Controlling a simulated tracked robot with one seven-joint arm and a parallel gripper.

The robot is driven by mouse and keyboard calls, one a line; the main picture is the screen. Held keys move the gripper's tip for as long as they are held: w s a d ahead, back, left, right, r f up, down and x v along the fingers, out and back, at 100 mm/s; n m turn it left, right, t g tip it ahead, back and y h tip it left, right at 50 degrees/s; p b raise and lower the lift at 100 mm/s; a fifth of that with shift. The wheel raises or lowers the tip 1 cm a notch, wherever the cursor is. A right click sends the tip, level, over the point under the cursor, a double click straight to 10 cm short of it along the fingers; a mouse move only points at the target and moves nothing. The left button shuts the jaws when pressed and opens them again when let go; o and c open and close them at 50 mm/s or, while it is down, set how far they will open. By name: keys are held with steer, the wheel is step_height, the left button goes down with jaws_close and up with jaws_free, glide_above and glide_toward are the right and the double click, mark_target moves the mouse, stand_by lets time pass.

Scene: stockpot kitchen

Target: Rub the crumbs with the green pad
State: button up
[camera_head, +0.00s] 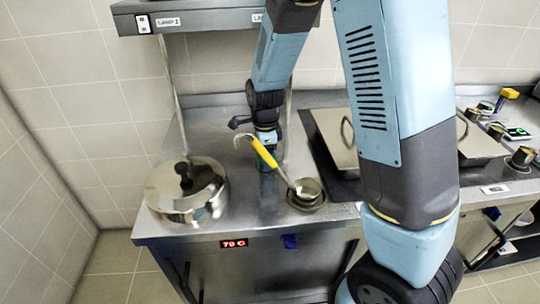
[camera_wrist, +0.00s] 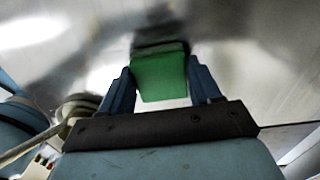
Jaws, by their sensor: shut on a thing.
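The green pad (camera_wrist: 160,78) is between the two blue fingers of my gripper (camera_wrist: 162,84) in the wrist view. My gripper is shut on it. A dark patch on the shiny steel just beyond the pad may be its reflection or shadow. In the head view my gripper (camera_head: 268,163) is low over the steel counter (camera_head: 235,222), behind the yellow-handled ladle; the pad cannot be made out there. I cannot tell whether the pad touches the steel. No crumbs can be made out in either view.
A lidded steel pot (camera_head: 186,190) stands to the left. The ladle (camera_head: 262,152) leans from a small round steel vessel (camera_head: 306,196) to the right of my gripper. A grill (camera_head: 335,135) is farther right, partly behind my arm. A shelf (camera_head: 190,18) hangs above.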

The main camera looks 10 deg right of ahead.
mark_target(261, 167)
steer(key=shift+a, duration=2.75)
steer(key=shift+a+f, duration=0.1)
steer(key=shift+a, duration=1.65)
steer(key=shift+s, duration=0.8)
steer(key=shift+d+r, duration=0.2)
steer(key=shift+d, duration=1.65)
steer(key=shift+d+f, duration=0.2)
steer(key=shift+d, duration=3.45)
steer(key=shift+d+r, duration=0.1)
steer(key=shift+d, duration=1.6)
steer(key=shift+s, duration=0.8)
steer(key=shift+a+r, duration=0.1)
steer(key=shift+a, duration=3.5)
steer(key=shift+a+f, duration=0.2)
steer(key=shift+a, duration=3.4)
